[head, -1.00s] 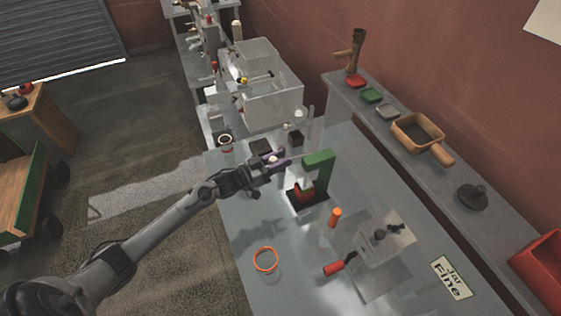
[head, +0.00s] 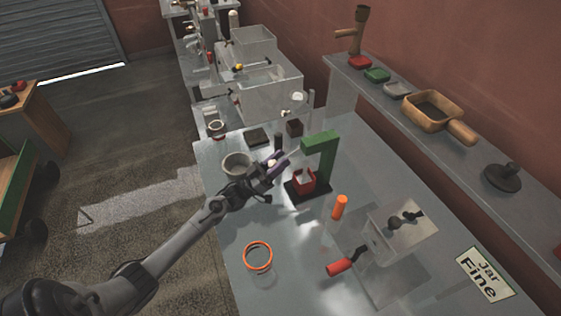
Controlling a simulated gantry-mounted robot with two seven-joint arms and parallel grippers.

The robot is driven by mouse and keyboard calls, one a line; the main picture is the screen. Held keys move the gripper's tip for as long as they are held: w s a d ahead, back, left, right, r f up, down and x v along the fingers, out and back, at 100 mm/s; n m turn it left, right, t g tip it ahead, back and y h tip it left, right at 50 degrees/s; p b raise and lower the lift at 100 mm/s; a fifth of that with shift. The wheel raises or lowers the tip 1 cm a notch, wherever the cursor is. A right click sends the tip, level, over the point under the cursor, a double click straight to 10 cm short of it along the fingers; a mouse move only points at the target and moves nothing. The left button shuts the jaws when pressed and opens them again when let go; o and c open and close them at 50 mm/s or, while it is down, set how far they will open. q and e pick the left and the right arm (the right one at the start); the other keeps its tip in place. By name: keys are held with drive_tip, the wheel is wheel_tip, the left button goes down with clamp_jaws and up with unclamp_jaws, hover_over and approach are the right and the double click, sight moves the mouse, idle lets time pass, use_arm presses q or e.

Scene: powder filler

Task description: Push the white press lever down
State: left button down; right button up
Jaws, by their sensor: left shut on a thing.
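The press is a green frame (head: 327,160) on a dark base (head: 318,196) near the table's middle. A red holder (head: 304,180) with something whitish in it sits under the frame's arm. A thin pale lever (head: 293,151) runs from the press towards the lower left, tilted down, to a white knob (head: 272,162). The fingers partly hide the lever end. My right gripper is not in view.
An orange cylinder (head: 340,207) stands just in front of the press. A grinder with a red handle (head: 339,267), an orange-rimmed jar (head: 258,256) and a "Jar Fine" card (head: 484,274) are nearer. A grey bowl (head: 237,163) is close behind my left gripper.

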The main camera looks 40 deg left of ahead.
use_arm(q)
drive_tip(key=shift+w+d+f, duration=0.1)
drive_tip(key=shift+w+f, duration=0.05)
drive_tip(key=shift+f, duration=0.2)
drive_tip(key=c, duration=0.8)
unclamp_jaws()
drive_tip(key=shift+w, duration=0.1)
drive_tip(key=shift+r, duration=0.1)
drive_tip(key=shift+r, duration=0.5)
drive_tip(key=d+r, duration=0.3)
drive_tip(key=d, duration=0.1)
drive_tip(key=d+r, duration=0.7)
drive_tip(key=shift+w+d+p, duration=0.35)
